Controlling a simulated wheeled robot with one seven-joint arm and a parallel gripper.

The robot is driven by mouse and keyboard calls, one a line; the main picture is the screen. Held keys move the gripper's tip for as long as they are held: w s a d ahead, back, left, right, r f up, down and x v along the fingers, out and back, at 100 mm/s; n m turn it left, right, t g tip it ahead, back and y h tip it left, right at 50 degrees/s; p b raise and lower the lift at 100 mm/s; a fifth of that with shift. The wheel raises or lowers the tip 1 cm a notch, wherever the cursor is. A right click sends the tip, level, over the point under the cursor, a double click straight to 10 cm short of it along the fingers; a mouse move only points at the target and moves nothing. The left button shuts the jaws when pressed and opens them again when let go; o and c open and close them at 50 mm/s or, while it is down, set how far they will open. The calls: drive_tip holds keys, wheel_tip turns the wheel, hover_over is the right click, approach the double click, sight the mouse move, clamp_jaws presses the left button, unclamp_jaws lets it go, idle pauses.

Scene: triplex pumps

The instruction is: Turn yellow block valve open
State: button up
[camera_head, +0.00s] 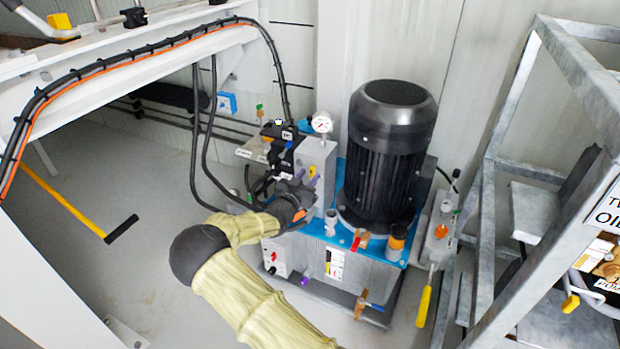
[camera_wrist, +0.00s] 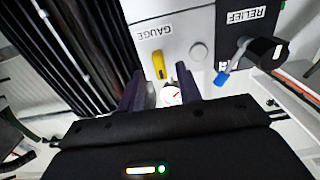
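The yellow block valve handle (camera_wrist: 158,64) is a small upright lever on the grey block face beside the GAUGE label in the wrist view. It also shows as a small yellow spot (camera_head: 312,171) on the grey block in the head view. My gripper (camera_wrist: 160,78) is open, with its two dark purple fingers on either side of the handle's line. The handle's lower end shows at the gap between the fingertips. I cannot tell whether a finger touches it. In the head view my gripper (camera_head: 302,192) is at the block, partly hidden by my wrist.
A round dial gauge (camera_head: 322,122) tops the block. A black valve with a blue tip (camera_wrist: 222,78) is beside the RELIEF label. A black motor (camera_head: 391,150) stands right of the block. Black hoses (camera_head: 198,140) hang left. A grey metal frame (camera_head: 487,200) stands farther right.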

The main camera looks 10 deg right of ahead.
drive_tip(key=shift+x, duration=0.95)
clamp_jaws()
